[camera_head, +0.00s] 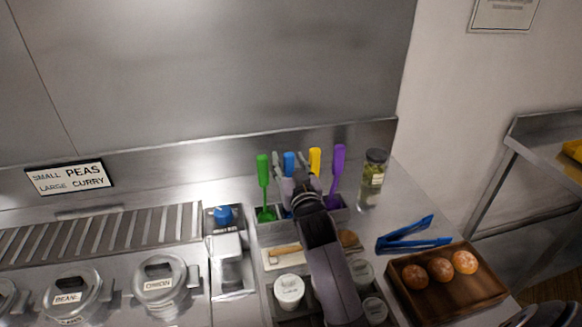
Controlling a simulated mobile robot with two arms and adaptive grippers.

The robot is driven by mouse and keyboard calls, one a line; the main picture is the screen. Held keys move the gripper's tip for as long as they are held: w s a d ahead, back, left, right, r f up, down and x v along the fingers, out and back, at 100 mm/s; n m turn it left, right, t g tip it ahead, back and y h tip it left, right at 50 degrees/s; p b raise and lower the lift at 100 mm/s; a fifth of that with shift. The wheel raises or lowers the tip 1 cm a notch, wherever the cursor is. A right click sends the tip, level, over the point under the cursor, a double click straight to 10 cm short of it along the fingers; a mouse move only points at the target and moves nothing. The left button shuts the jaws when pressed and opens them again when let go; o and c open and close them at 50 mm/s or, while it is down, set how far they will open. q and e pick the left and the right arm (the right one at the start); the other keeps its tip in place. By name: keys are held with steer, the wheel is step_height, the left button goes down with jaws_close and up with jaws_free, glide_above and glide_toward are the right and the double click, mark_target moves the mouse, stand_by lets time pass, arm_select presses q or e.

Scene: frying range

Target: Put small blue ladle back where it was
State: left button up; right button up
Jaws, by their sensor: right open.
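A blue handle (289,162), which looks like the small blue ladle's, stands upright in the metal utensil holder (266,227) at the back of the counter. Its top shows just behind my right gripper (294,183). The gripper is open at the handle; I cannot tell whether the fingers touch it. My right arm comes up from the bottom and hides the ladle's lower part and the middle of the holder. My left gripper is not in view.
Green (263,171), yellow (315,160) and purple (338,163) handles stand close around the gripper. A jar (372,180) stands right of the holder. Blue tongs (414,240) and a wooden tray (435,306) with round buns lie at right. Lidded pots (160,283) are at left.

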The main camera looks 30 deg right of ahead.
steer(key=b+v, duration=0.2)
steer(key=v, duration=1)
steer(key=shift+b, duration=0.35)
steer(key=shift+r, duration=0.15)
